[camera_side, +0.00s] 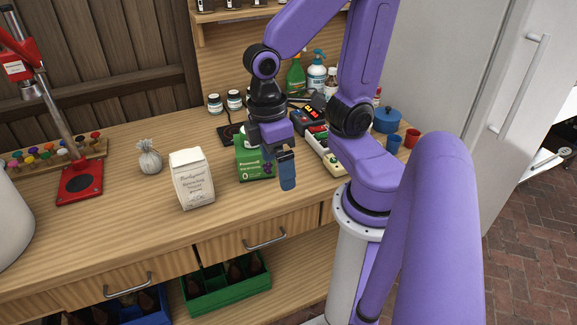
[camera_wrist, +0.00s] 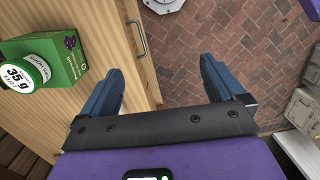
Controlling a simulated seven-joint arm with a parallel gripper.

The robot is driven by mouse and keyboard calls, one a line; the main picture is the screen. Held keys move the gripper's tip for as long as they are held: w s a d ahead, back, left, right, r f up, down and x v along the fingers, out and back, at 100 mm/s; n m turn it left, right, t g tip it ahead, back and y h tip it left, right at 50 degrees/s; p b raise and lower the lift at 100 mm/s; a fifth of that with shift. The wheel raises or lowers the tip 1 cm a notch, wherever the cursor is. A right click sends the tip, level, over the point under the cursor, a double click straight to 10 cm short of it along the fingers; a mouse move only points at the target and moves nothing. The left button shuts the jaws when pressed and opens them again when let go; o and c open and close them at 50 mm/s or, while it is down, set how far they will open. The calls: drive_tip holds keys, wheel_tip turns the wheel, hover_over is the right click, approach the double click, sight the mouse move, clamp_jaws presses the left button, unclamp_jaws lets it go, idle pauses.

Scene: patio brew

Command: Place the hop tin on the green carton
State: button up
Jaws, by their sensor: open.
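The hop tin (camera_wrist: 25,72), round with a white "35 g" label and a green rim, is at the left edge of the wrist view. It overlaps the green carton (camera_wrist: 70,70) and appears to rest on its top. In the side view my gripper (camera_side: 287,170) hangs in front of the carton, near the bench's front edge.
A white paper bag (camera_side: 192,180) and a small grey sack (camera_side: 149,158) stand left of the carton. Bottles (camera_side: 316,72), jars (camera_side: 234,100) and a blue pot (camera_side: 387,120) are farther back. The bench front between the bag and red stand (camera_side: 79,185) is clear.

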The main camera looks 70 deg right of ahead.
drive_tip(key=s+n, duration=0.1)
drive_tip(key=s+a+n+t, duration=0.1)
drive_tip(key=s+n, duration=0.1)
drive_tip(key=shift+a+r+n+y, duration=0.3)
drive_tip(key=shift+a+r+n, duration=0.05)
drive_tip(key=shift+r+n, duration=0.05)
